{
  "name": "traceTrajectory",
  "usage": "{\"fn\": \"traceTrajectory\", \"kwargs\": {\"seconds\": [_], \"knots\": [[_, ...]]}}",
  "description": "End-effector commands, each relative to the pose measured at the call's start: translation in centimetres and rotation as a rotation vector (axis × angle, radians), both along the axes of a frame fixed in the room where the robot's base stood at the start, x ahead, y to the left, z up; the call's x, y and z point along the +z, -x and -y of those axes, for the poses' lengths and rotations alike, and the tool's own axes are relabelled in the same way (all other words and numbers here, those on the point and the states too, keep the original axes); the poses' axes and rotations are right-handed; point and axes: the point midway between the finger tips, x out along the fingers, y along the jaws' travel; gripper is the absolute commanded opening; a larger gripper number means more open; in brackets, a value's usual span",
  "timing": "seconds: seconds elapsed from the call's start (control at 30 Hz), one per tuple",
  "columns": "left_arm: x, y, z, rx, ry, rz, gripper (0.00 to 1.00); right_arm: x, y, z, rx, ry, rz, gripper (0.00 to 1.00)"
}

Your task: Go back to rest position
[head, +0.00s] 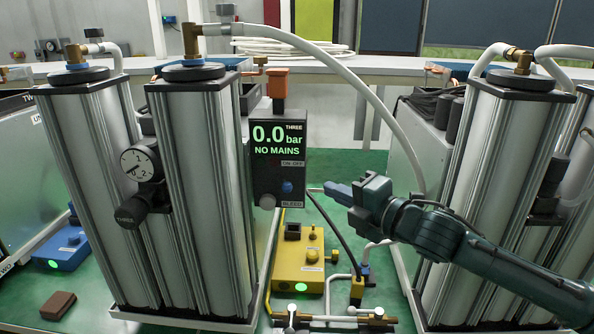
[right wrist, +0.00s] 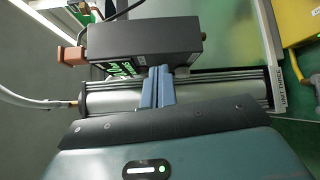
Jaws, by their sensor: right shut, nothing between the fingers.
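My right gripper (head: 332,190) comes in from the right in the head view. Its blue fingers are shut with nothing between them, and their tips point left toward the dark control box (head: 279,165). In the head view a gap shows between the fingertips and the box. In the right wrist view the shut fingers (right wrist: 158,88) overlap the lower edge of the box (right wrist: 145,45); I cannot tell contact there. The box display reads 0.0 bar, THREE, NO MAINS. My left gripper is not in view.
Tall metal columns (head: 200,190) stand left of the box, with a gauge (head: 139,163); more columns (head: 490,190) stand close behind my right arm. A white hose (head: 345,70) arches above it. A yellow unit (head: 297,265) and a thin black cable (head: 335,232) lie below.

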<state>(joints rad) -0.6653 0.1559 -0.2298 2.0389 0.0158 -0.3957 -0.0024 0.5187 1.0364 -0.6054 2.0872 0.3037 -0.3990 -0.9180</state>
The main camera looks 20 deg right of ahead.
Motion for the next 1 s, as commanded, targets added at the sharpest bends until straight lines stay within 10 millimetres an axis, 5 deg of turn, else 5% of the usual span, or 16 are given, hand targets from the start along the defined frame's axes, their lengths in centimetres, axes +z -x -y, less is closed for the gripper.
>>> {"fn": "traceTrajectory", "kwargs": {"seconds": [0.17, 0.37, 0.7, 0.83, 1.0], "knots": [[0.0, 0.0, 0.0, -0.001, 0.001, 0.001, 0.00, -2.4, 0.5, -1.1, 0.006, -0.077, -0.062, 0.00], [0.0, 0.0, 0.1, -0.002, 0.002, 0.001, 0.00, -11.8, 3.7, -4.7, -0.031, -0.438, -0.339, 0.00], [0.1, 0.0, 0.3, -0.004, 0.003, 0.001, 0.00, -28.3, 15.6, -7.3, -0.402, -1.151, -0.844, 0.00], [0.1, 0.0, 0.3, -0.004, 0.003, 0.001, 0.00, -32.2, 20.3, -7.2, -0.573, -1.333, -0.950, 0.00], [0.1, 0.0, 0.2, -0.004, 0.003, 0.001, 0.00, -34.5, 23.7, -6.9, -0.699, -1.444, -1.004, 0.00]]}}
